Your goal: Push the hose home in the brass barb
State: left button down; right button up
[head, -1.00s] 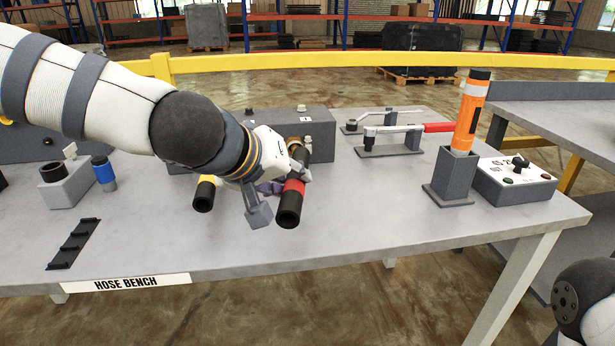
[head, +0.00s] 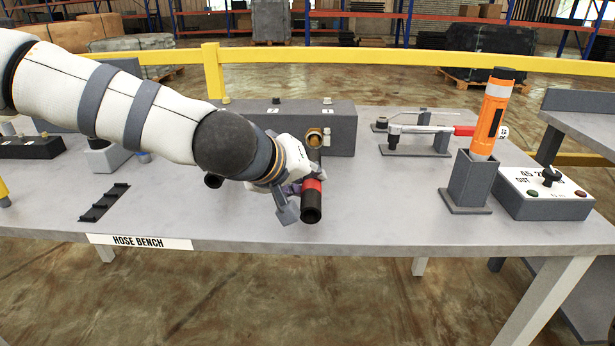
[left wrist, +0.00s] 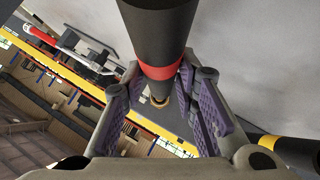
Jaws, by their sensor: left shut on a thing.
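The black hose with a red band (head: 311,205) is held by my left gripper (head: 303,180) over the bench. Its near end points towards the bench's front edge. Its far end meets the brass barb (head: 314,138) on the front of the grey block (head: 343,135). In the left wrist view the hose (left wrist: 162,25) runs between the purple-padded fingers, and a bit of brass (left wrist: 160,100) shows beyond the red band. How far the hose sits on the barb cannot be told. My right gripper is out of view.
A second dark hose end (head: 213,181) is mostly hidden behind my left arm; its yellow band (left wrist: 268,141) shows in the left wrist view. An orange tool stands in a grey holder (head: 467,183), beside a control box (head: 543,197).

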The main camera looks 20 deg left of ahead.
pick_arm(q)
jog(key=shift+r, duration=0.35)
jog(key=shift+w+a+f+p, duration=0.1)
jog(key=shift+w+a+p, duration=0.1)
jog(key=shift+w, duration=0.55)
jog(key=shift+w+a+f+p, duration=0.1)
jog(key=shift+w+a+p, duration=0.1)
jog(key=shift+w, duration=0.6)
jog(key=shift+w+a+f+p, duration=0.1)
jog(key=shift+w+a, duration=0.1)
jog(key=shift+w, duration=0.55)
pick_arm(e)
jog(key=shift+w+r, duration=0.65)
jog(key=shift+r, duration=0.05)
pick_arm(q)
jog(key=shift+r, duration=0.1)
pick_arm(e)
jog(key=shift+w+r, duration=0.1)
pick_arm(q)
jog(key=shift+r, duration=0.1)
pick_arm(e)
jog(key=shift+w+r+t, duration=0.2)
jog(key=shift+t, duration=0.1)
